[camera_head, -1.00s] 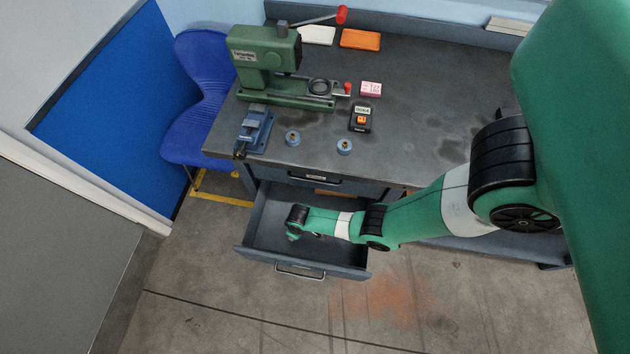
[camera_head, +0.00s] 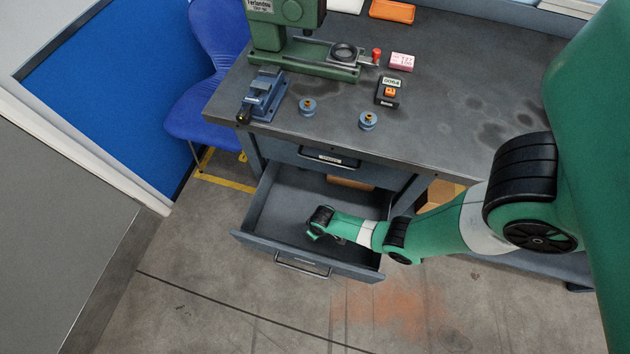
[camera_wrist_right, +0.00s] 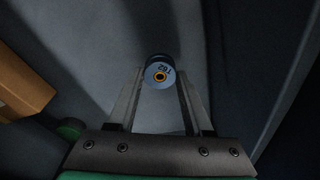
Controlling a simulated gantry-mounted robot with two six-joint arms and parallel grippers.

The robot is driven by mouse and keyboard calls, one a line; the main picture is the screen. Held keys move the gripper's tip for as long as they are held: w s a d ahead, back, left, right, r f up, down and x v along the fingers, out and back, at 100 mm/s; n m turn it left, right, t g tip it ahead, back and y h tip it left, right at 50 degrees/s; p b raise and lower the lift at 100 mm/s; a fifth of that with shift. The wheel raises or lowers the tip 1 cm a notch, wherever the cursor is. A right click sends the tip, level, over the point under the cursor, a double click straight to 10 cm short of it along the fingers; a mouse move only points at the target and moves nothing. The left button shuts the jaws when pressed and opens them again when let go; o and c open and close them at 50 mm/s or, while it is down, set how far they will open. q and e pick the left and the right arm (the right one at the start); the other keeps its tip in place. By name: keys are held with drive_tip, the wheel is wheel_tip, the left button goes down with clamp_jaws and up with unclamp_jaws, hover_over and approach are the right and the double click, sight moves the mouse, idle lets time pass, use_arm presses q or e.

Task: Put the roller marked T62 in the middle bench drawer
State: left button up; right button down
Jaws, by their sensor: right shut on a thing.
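The roller marked T62 (camera_wrist_right: 160,73) is a blue-grey spool with a brass-coloured centre. In the right wrist view it sits between the fingertips of my right gripper (camera_wrist_right: 160,84), which is shut on it. In the head view my right gripper (camera_head: 315,236) reaches down into the open bench drawer (camera_head: 265,208), and the roller is hidden there. The drawer is pulled well out below a shut top drawer (camera_head: 300,152); its visible floor looks bare. I cannot tell whether the roller touches the drawer floor. My left gripper is not in view.
Two similar rollers (camera_head: 307,107) (camera_head: 368,121) stand on the bench top (camera_head: 440,125) near its front edge. A blue vise (camera_head: 263,95), a green press (camera_head: 300,45) and a black device (camera_head: 388,93) are also there. A cardboard box (camera_wrist_right: 20,92) shows beside the drawer.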

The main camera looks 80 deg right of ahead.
drive_tip(key=shift+f+b, duration=1.55)
drive_tip(key=shift+f, duration=0.4)
drive_tip(key=shift+c, duration=1.5)
unclamp_jaws()
drive_tip(key=shift+r, duration=0.2)
wheel_tip(320, 180, up, 12)
drive_tip(key=s+p, duration=0.1)
drive_tip(key=p, duration=1)
drive_tip(key=shift+s+a+p, duration=0.25)
drive_tip(key=shift+a+p, duration=0.05)
drive_tip(key=shift+a, duration=0.1)
